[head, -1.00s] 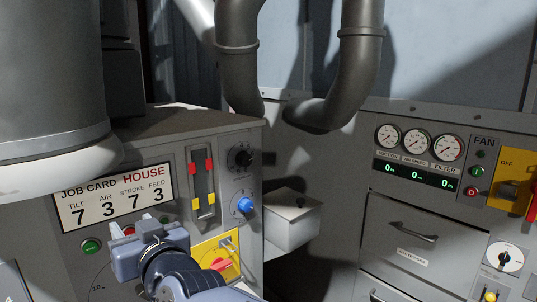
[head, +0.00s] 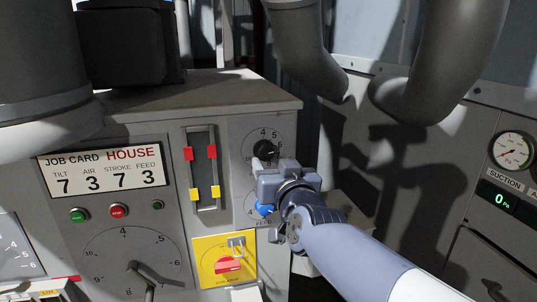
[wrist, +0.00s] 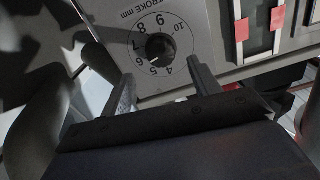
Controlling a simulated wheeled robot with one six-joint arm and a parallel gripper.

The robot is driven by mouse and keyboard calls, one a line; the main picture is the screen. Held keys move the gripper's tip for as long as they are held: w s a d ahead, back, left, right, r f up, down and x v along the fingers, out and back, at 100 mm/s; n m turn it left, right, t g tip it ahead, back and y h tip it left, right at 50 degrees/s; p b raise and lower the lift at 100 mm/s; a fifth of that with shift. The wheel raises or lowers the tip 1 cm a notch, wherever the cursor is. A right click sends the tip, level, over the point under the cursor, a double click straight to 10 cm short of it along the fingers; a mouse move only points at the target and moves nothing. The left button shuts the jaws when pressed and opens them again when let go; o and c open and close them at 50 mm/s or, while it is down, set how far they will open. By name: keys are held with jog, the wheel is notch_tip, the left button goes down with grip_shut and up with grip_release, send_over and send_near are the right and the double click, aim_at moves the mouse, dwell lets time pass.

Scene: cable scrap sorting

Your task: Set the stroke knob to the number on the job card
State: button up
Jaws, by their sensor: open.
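The job card (head: 105,170) on the grey cabinet reads HOUSE, with tilt 7, air 3, stroke 7 and feed 3. The black stroke knob (head: 264,148) sits high on the cabinet's right panel. In the wrist view, the stroke knob (wrist: 160,47) has a numbered dial around it and the label "STROKE mm". Its pale mark seems to lie around 5 to 6; I cannot read it exactly. My gripper (head: 268,166) is just below and in front of the knob. In the wrist view, my gripper (wrist: 160,77) has its fingers apart, with nothing between them, short of the knob.
The blue feed knob (head: 265,209) is partly hidden behind my gripper. A yellow plate with a red switch (head: 228,265) is below. Sliders with red and yellow markers (head: 204,172) stand left of the stroke dial. Thick grey pipes (head: 440,70) hang at upper right.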

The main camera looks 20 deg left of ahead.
aim_at(267, 154)
jog(key=shift+p+x, duration=0.5)
jog(key=shift+x, duration=2.4)
jog(key=shift+s+a, duration=0.1)
jog(key=c, duration=1)
jog(key=shift+b, duration=0.3)
jog(key=m+b, duration=0.2)
jog(key=shift+f+m, duration=0.15)
jog(key=shift+m, duration=0.25)
jog(key=m+b, duration=0.1)
jog(key=m, duration=0.3)
jog(key=shift+m+b, duration=0.3)
jog(key=shift+b, duration=0.1)
jog(key=shift+m, duration=0.3)
